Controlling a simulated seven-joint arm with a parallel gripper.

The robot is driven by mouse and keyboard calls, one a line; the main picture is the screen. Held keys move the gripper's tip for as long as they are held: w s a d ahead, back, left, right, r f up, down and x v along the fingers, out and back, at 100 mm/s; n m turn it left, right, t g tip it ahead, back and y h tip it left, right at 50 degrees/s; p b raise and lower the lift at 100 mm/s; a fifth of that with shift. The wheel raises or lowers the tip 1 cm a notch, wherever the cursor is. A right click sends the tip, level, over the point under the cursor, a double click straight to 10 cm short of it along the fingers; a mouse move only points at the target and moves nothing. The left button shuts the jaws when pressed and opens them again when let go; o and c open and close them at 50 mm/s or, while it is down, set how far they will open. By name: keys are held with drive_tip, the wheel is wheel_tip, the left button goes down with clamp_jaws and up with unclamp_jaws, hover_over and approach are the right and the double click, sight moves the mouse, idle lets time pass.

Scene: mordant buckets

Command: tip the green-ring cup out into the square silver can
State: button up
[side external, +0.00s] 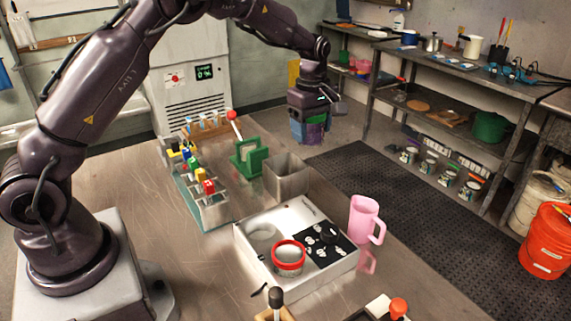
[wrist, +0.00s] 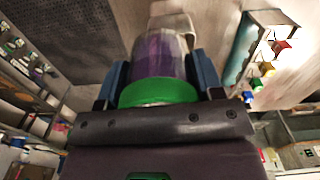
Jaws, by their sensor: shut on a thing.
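The green-ring cup (side external: 298,132) is held in the air by my gripper (side external: 312,122), behind and above the square silver can. In the wrist view the cup's see-through, purple-looking body (wrist: 160,55) and its green ring (wrist: 158,92) sit between the two blue fingers of my gripper (wrist: 166,80), which are shut on it. How far the cup is tilted, and what is in it, I cannot clearly tell. The square silver can (side external: 288,180) stands upright and open-topped on the metal table, apart from the cup.
A green holder (side external: 249,158) stands left of the can. A rack with coloured pieces (side external: 205,205) is further left. In front are a white tray (side external: 300,285) with a red-ring cup (side external: 288,260) and a pink mug (side external: 364,218). Dark matting covers the floor at the right.

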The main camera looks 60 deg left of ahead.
drive_tip(key=shift+w+a, duration=1.15)
drive_tip(key=shift+w, duration=3.45)
drive_tip(key=shift+m, duration=0.4)
wheel_tip(320, 180, down, 15)
drive_tip(key=shift+f, duration=0.2)
drive_tip(key=shift+r, duration=0.15)
drive_tip(key=s+a+r+t+h, duration=0.2)
drive_tip(key=s+r+t+h, duration=0.1)
drive_tip(key=r+t, duration=0.3)
drive_tip(key=shift+s+a+r+h, duration=0.2)
drive_tip(key=shift+s+r+h, duration=0.25)
drive_tip(key=shift+s, duration=0.1)
